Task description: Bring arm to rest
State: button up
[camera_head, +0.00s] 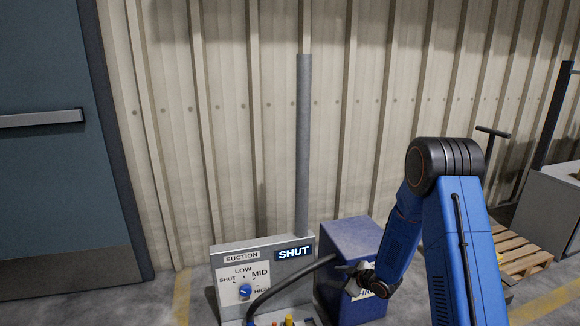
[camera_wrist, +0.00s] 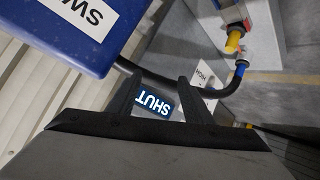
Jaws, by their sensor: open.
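My gripper (camera_head: 352,270) is at the end of my blue arm, lowered in front of a blue box beside the suction panel. In the wrist view my gripper (camera_wrist: 159,76) shows two dark fingers spread apart with nothing between them. The lit display reading SHUT (camera_wrist: 154,103) shows behind the gap, upside down. In the head view the suction panel (camera_head: 226,272) carries a blue dial knob (camera_head: 245,291) with SHUT, LOW, MID and HIGH marks, and its display (camera_head: 294,253) reads SHUT. My arm is bent downward at the elbow.
The blue box (camera_head: 350,236) stands right of the panel; its label is partly hidden. A dark hose (camera_head: 291,282) curves before the panel. A grey pole (camera_head: 303,150) rises behind. A wooden pallet (camera_head: 521,257) and grey cabinet (camera_head: 548,205) stand right. A door (camera_head: 45,180) is left.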

jog(key=s+d+r+m+h, duration=0.2)
jog(key=s+d+r, duration=0.25)
jog(key=r, duration=0.45)
jog(key=s+d+r+m+h, duration=0.35)
jog(key=s+r, duration=0.25)
jog(key=r, duration=0.3)
jog(key=s+d+r+m+h, duration=0.1)
jog(key=s+d+r+h, duration=0.1)
jog(key=s+d+r, duration=0.45)
jog(key=s+a+r+m+g, duration=0.1)
jog(key=s+r, duration=0.2)
jog(key=s, duration=0.7)
jog(key=s+a+r+m+g, duration=0.1)
jog(key=s+r+m, duration=0.1)
jog(key=s, duration=0.9)
jog(key=s+a+r+m+g, duration=0.2)
jog(key=s+r, duration=0.2)
jog(key=s, duration=0.7)
jog(key=shift+y, duration=0.45)
jog(key=shift+m, duration=0.25)
